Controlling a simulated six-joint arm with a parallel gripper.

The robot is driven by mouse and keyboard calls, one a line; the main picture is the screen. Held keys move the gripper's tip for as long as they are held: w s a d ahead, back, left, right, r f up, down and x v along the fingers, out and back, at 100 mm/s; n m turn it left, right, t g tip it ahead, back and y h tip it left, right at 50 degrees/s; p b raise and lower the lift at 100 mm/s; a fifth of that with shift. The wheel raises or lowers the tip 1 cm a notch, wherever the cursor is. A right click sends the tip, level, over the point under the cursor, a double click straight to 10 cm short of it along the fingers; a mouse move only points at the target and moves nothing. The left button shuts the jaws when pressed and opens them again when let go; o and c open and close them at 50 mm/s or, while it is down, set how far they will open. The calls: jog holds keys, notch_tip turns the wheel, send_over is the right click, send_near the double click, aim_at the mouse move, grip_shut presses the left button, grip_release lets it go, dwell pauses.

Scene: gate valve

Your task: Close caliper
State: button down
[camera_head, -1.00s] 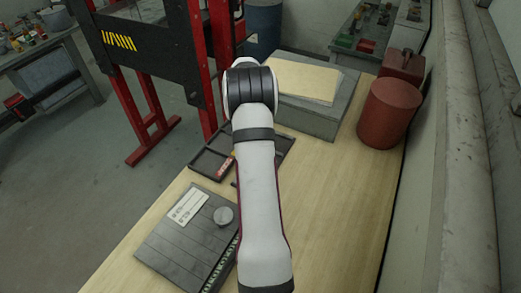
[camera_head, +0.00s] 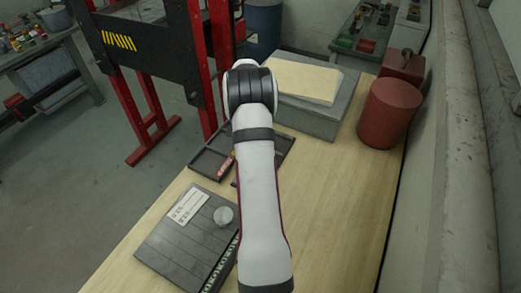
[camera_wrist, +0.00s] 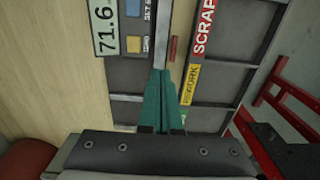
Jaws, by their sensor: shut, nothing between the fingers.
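The caliper's dark display housing (camera_wrist: 122,38) shows at the top of the wrist view, with a readout that begins 71.6 and blue and yellow buttons. A pale metal bar (camera_wrist: 162,30) runs along its right side. My gripper (camera_wrist: 161,78) has teal fingers, shut together and empty. Their tips are by the lower end of the bar; I cannot tell whether they touch it. The caliper's jaws cannot be made out. In the head view my arm hides the caliper and my gripper.
A dark divided tray (camera_wrist: 228,78) has SCRAP and REWORK labels; a small red piece (camera_wrist: 173,48) lies near it. On the bench (camera_head: 335,215) are a ridged grey plate (camera_head: 180,245) with a round knob, a grey block (camera_head: 310,118) and a red cylinder (camera_head: 388,112).

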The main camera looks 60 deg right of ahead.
jog(key=shift+f, duration=1.55)
jog(key=shift+d, duration=0.2)
jog(key=shift+d, duration=4.05)
jog(key=shift+r, duration=0.1)
jog(key=shift+r, duration=0.4)
jog(key=shift+a, duration=0.65)
